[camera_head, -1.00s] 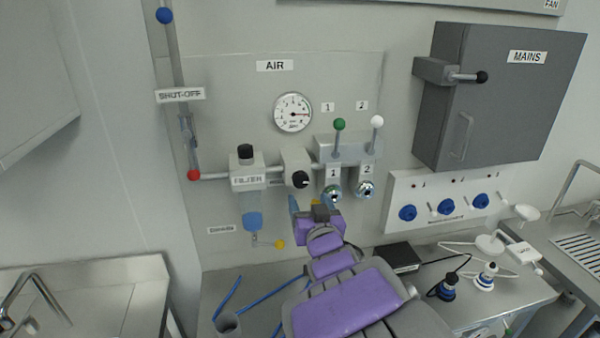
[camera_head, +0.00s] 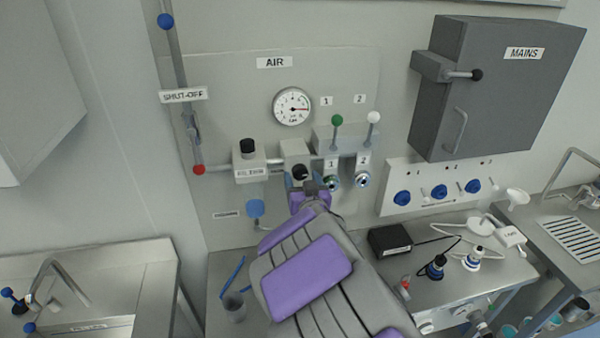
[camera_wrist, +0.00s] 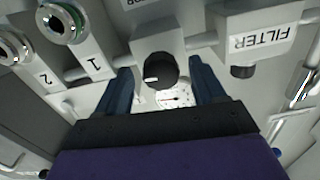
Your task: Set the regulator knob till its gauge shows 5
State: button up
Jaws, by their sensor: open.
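The regulator is a light grey block with a black round knob (camera_head: 300,172), between the filter and outlet 1 on the AIR panel. In the wrist view the black knob (camera_wrist: 160,71) has a white mark on it. My gripper (camera_wrist: 160,85) is open, with one blue finger on each side of the knob; whether they touch it I cannot tell. In the head view my gripper (camera_head: 302,184) is just below the regulator.
The filter (camera_head: 249,162) is left of the regulator. Outlets with a green-knobbed lever (camera_head: 337,120) and a white-knobbed lever (camera_head: 373,117) are close on the right. The grey MAINS box (camera_head: 490,90) juts out further right. A bench (camera_head: 440,290) with a black box stands below.

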jog(key=shift+x, duration=0.95)
jog(key=shift+c, duration=0.2)
jog(key=c, duration=1)
jog(key=shift+n+b, duration=0.4)
jog(key=n+b, duration=0.1)
jog(key=n, duration=0.1)
jog(key=n+b, duration=0.1)
jog(key=b, duration=0.1)
jog(key=shift+f+n, duration=0.2)
jog(key=shift+n, duration=0.2)
jog(key=n+b, duration=0.2)
jog(key=shift+r+n, duration=0.1)
jog(key=shift+n, duration=0.3)
jog(key=n+b, duration=0.2)
jog(key=n, duration=0.2)
jog(key=shift+d+n+b, duration=0.1)
jog(key=shift+n+b, duration=0.2)
jog(key=shift+b, duration=0.05)
